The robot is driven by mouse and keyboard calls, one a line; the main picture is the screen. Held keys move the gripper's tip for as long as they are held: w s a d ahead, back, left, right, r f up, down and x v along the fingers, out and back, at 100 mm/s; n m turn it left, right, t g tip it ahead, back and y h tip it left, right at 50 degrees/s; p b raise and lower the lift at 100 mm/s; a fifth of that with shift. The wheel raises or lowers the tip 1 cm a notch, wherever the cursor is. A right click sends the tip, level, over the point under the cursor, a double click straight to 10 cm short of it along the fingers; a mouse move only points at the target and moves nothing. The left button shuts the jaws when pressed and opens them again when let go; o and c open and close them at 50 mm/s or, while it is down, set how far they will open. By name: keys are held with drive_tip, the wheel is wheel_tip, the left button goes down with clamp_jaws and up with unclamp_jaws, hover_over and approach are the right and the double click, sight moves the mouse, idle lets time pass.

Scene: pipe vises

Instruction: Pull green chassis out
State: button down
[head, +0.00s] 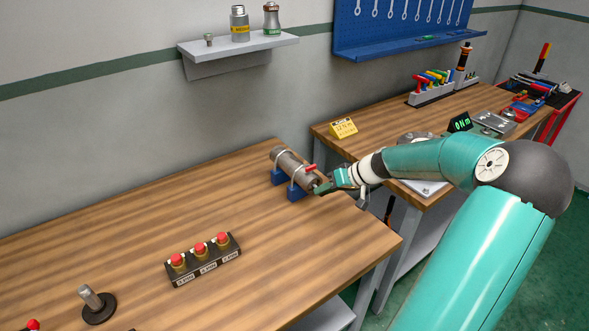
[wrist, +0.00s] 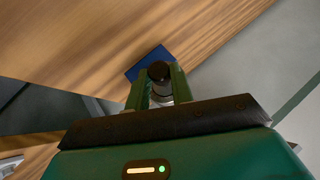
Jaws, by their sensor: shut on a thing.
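A grey-brown pipe (head: 292,167) lies in blue vise supports (head: 297,192) on the wooden bench, with a metal strap around it and a small red handle (head: 311,168) near its right end. My gripper (head: 327,187) is at that right end. In the wrist view my gripper (wrist: 160,82) has its two green fingers shut on a dark round-ended piece (wrist: 159,70) with a silvery part below it. A blue vise part (wrist: 146,61) shows behind. I cannot make out a separate green chassis; green near the pipe end may be my fingers.
A button box (head: 203,260) with red buttons and a metal post on a round base (head: 96,303) stand on the same bench. A second bench (head: 375,130) with a yellow box (head: 343,128) is behind.

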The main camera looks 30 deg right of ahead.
drive_tip(key=shift+s, duration=0.55)
